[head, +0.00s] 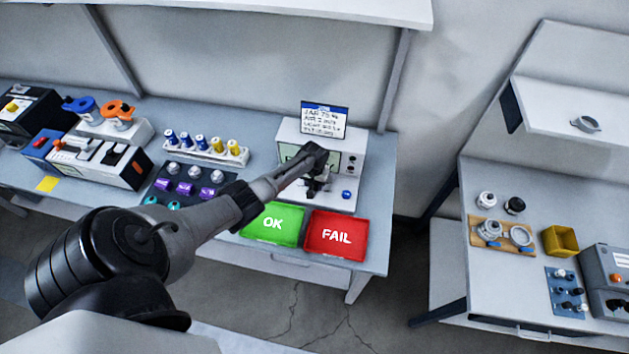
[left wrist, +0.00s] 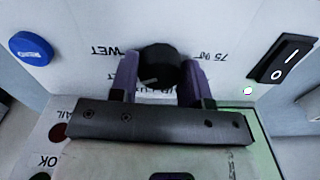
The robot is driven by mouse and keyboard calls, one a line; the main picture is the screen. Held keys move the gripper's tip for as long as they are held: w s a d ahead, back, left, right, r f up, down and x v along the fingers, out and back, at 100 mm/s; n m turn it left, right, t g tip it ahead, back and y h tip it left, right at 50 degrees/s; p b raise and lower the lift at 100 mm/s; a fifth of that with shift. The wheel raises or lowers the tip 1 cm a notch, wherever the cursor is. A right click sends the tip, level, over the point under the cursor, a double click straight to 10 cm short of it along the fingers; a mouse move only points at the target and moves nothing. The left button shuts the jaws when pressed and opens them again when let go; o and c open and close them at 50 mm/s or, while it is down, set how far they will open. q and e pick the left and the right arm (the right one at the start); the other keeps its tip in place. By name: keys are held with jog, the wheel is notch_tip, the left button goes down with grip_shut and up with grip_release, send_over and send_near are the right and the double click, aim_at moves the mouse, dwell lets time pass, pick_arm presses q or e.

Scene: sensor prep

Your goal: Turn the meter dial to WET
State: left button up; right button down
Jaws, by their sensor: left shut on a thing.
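The meter (head: 288,137) is a white box with a screen, standing at the right end of the bench. Its black round dial (left wrist: 158,66) sits on the white panel in the left wrist view, with upside-down lettering WET to its left and 75 90 to its right. My left gripper (head: 317,187) reaches the meter's front, and its two purple fingers (left wrist: 158,80) are closed on either side of the dial. A pale mark shows on the dial's lower part, but its exact setting is unclear. In the head view the gripper hides the dial. My right gripper is not in view.
A blue button (left wrist: 32,47) and a black rocker switch (left wrist: 287,58) flank the dial. The green OK tray (head: 273,240) and red FAIL tray (head: 337,252) lie in front. A note card (head: 324,120) stands on the meter. A bottle rack (head: 206,150) stands left.

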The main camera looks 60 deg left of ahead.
pick_arm(q)
jog(key=m, duration=0.4)
jog(key=shift+m+p, duration=0.3)
jog(key=shift+m, duration=1.2)
jog(key=o, duration=0.9)
